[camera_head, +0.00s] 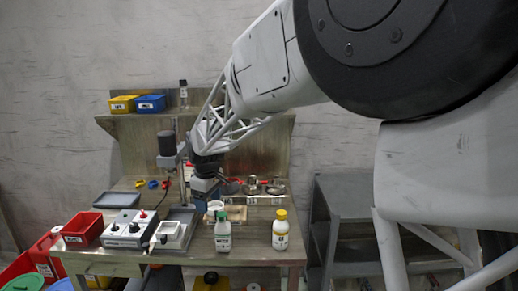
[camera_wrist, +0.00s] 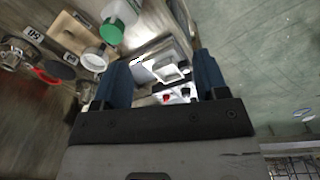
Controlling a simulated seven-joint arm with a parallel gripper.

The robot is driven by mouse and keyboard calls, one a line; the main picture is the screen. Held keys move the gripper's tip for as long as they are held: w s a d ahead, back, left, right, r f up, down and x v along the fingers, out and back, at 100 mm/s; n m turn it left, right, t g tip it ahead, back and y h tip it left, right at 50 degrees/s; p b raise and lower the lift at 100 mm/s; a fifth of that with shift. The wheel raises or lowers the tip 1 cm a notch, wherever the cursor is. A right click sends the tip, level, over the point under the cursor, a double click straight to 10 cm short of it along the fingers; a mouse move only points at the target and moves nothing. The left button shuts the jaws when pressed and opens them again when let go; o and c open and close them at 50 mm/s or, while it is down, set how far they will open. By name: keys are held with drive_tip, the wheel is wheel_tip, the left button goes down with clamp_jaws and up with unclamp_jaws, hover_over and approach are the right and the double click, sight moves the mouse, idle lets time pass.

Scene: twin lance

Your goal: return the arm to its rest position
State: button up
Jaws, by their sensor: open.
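My gripper (camera_wrist: 162,85) shows in the wrist view with its two blue fingers spread apart and nothing between them. In the head view my gripper (camera_head: 205,200) hangs over the middle of the metal workbench (camera_head: 255,256), partly hidden by my own wrist. A white cup (camera_head: 214,207) stands just below or beside the fingers; I cannot tell whether they touch. A green-capped white bottle (camera_head: 223,235) and a yellow-capped bottle (camera_head: 280,232) stand upright near the bench's front edge.
A red bin (camera_head: 82,229) and a grey control box (camera_head: 130,229) sit at the bench's left. Yellow (camera_head: 122,104) and blue (camera_head: 151,103) bins stand on the upper shelf. A grey shelf unit (camera_head: 345,225) is to the right. The air above the bench's right end is clear.

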drive_tip(key=s+d+r+m+t, duration=0.1)
drive_tip(key=s+d+r+m, duration=0.2)
drive_tip(key=s+d, duration=0.6)
drive_tip(key=s+d+r+m, duration=0.35)
drive_tip(key=s+d, duration=0.35)
drive_tip(key=d, duration=0.5)
drive_tip(key=s+d+f+m, duration=0.1)
drive_tip(key=s+d+m, duration=0.1)
drive_tip(key=s+d, duration=0.2)
drive_tip(key=s+d+f+m, duration=0.1)
drive_tip(key=s+d, duration=0.3)
drive_tip(key=s, duration=0.6)
drive_tip(key=s+d+f+m+t, duration=0.1)
drive_tip(key=s+d+m, duration=0.3)
drive_tip(key=s, duration=0.4)
drive_tip(key=shift+d+f, duration=0.35)
drive_tip(key=shift+f, duration=0.1)
